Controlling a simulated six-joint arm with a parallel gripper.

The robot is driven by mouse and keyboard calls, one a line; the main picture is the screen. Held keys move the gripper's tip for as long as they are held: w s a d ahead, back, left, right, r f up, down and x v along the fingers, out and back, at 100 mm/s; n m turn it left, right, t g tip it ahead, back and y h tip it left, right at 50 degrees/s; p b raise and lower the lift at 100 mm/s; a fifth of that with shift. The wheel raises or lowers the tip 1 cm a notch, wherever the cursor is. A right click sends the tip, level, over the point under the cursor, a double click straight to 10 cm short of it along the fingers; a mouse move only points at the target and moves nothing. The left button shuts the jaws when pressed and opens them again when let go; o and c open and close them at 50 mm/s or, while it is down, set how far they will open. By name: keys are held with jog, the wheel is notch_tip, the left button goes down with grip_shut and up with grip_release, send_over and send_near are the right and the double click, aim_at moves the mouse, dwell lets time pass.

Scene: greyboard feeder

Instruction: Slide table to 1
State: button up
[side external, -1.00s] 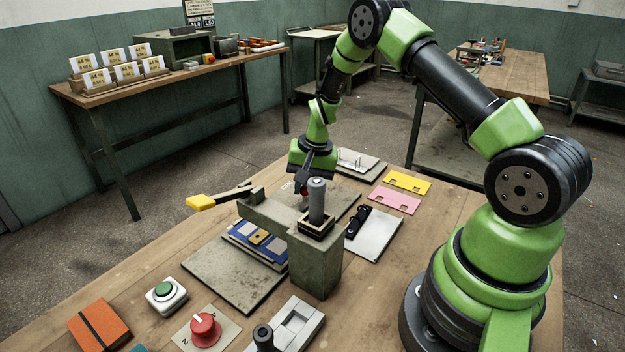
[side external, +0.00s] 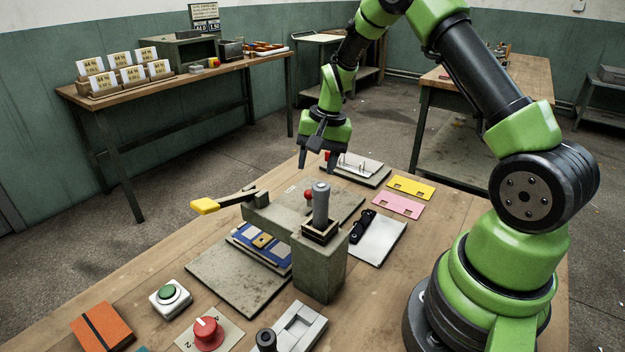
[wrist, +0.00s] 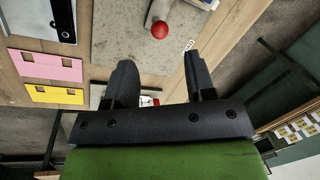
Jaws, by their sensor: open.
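My gripper (side external: 318,160) hangs open and empty above the back part of the bench, behind the press. A red ball knob (side external: 308,195) stands beside the press's grey upright cylinder (side external: 320,203), lower and nearer than the fingers. In the wrist view the red knob (wrist: 160,30) lies beyond the fingertips (wrist: 160,70), clear of both. A grey plate (side external: 345,203) lies behind the press under the knob. I cannot tell for certain which plate is the slide table.
The press body (side external: 320,265) with a yellow-ended lever (side external: 205,206) stands mid-bench. A blue part (side external: 255,248) sits under it. Pink (side external: 398,206) and yellow (side external: 411,187) plates lie right. A pinned fixture (side external: 355,170) is close behind the gripper. A red dial (side external: 208,335) is in front.

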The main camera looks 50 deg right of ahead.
jog(key=shift+s+d+r, duration=0.1)
jog(key=shift+s+r, duration=0.05)
jog(key=shift+r, duration=0.55)
jog(key=shift+s+d+r, duration=0.1)
jog(key=shift+r, duration=0.6)
jog(key=shift+r, duration=0.1)
jog(key=s+a+r+n+t, duration=0.1)
jog(key=s+a+r+n, duration=0.15)
jog(key=a+r, duration=0.45)
jog(key=s+a+r+n+t, duration=0.2)
jog(key=s+a+r, duration=0.2)
jog(key=s, duration=0.4)
jog(key=s+a+r+n+t, duration=0.2)
jog(key=s+a+r, duration=0.2)
jog(key=s, duration=0.5)
notch_tip(320, 180, up, 3)
jog(key=shift+s+f+n+y, duration=0.2)
jog(key=shift+n+y, duration=0.15)
jog(key=shift+y, duration=0.05)
